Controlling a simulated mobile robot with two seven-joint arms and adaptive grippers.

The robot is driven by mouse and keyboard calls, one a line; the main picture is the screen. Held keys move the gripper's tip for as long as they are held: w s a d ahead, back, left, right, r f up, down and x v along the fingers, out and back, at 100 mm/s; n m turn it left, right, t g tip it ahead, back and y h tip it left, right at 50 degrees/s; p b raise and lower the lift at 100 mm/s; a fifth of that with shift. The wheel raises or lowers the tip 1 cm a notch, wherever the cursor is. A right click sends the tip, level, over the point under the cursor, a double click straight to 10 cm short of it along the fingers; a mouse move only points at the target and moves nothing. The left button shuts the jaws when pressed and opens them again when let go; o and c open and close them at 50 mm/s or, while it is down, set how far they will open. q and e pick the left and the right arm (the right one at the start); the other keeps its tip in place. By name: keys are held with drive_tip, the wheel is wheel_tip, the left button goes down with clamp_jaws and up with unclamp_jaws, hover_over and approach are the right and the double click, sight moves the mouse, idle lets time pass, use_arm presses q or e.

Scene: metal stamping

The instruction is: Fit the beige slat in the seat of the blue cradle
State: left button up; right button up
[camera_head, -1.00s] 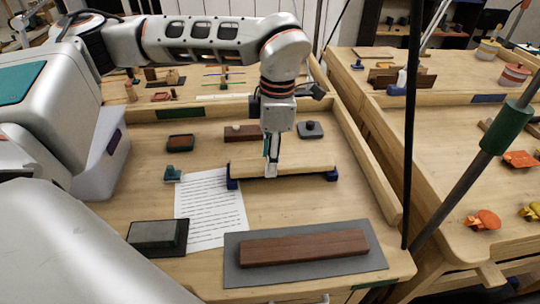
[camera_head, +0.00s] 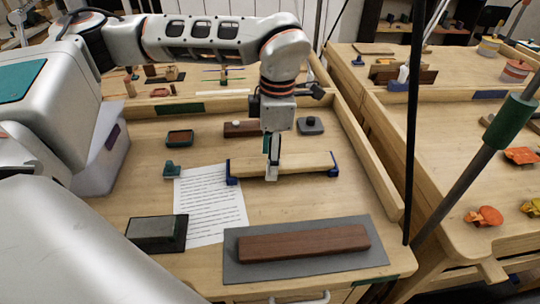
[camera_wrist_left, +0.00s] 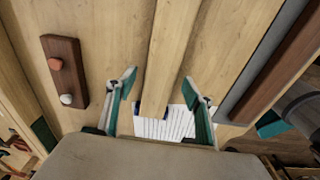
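The beige slat (camera_head: 300,161) lies across the blue cradle (camera_head: 333,170), between its two blue ends and low among them. I cannot tell from here whether it is fully seated. In the left wrist view the slat (camera_wrist_left: 166,60) runs between my fingers. My left gripper (camera_head: 272,173) is at the middle of the slat from above. The left wrist view shows its teal-padded fingers (camera_wrist_left: 158,88) spread to either side of the slat, with a gap at least on the left side. My right gripper is not in view.
A dark wooden bar (camera_head: 305,243) lies on a grey mat (camera_head: 365,262) in front. A printed sheet (camera_head: 210,205) and a grey block (camera_head: 152,229) lie to the left. A brown block (camera_head: 240,129) and a grey weight (camera_head: 310,125) stand behind. A wooden rail (camera_head: 370,165) edges the right.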

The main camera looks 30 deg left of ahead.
use_arm(q)
wheel_tip(320, 180, up, 12)
drive_tip(key=shift+w+d, duration=0.25)
drive_tip(key=shift+d, duration=0.1)
drive_tip(key=shift+f, duration=0.1)
idle(0.5)
